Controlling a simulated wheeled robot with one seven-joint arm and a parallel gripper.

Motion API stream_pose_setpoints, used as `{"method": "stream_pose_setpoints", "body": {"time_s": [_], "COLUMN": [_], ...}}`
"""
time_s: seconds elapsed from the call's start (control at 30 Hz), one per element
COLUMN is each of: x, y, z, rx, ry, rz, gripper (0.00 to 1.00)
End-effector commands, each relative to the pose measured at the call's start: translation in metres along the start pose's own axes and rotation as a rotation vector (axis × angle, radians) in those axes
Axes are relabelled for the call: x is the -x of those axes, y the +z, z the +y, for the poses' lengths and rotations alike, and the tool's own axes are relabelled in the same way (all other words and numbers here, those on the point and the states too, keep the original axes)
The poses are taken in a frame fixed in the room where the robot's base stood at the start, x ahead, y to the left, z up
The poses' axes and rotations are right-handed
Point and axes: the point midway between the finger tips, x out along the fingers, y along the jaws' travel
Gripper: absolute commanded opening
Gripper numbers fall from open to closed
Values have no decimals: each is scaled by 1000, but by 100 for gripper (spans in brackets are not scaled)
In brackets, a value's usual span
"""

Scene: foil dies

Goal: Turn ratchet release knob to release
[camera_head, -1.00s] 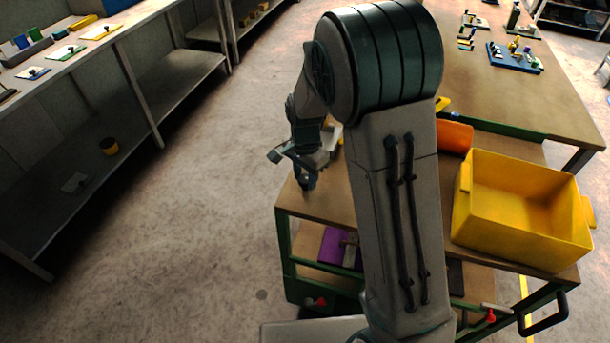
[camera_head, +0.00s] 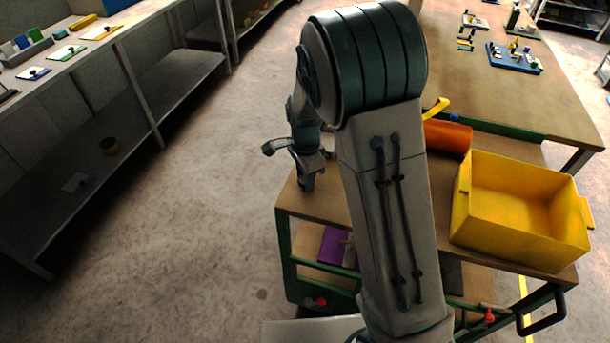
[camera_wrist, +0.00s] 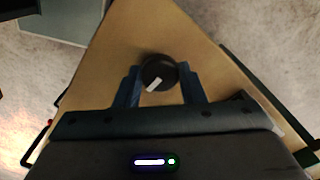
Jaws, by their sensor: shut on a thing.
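The ratchet release knob (camera_wrist: 158,68) shows in the wrist view as a round black knob with a white pointer mark. The mark slants toward the lower left of that picture. My gripper (camera_wrist: 160,80) has one blue finger on each side of the knob and is shut on it. In the head view my gripper (camera_head: 307,185) is low over the left corner of the cart's wooden top (camera_head: 290,205). The knob cannot be made out there.
A long workbench (camera_head: 520,100) stands behind. Open floor (camera_head: 200,200) lies to the left.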

Motion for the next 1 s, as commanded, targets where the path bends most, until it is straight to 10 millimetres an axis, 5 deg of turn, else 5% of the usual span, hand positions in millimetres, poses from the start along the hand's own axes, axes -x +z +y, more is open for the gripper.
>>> {"method": "stream_pose_setpoints", "body": {"time_s": [0.13, 0.17, 0.23, 0.63, 1.0], "x": [1, 1, 1, 9, 87], "y": [0, 0, 0, 0, 0], "z": [-1, -1, -1, -1, -1], "rx": [-2, -2, -1, 1, -1], "ry": [-4, -4, -4, -3, -7], "rz": [0, 0, 0, 0, 0], "gripper": [13, 41, 56, 56, 56]}}
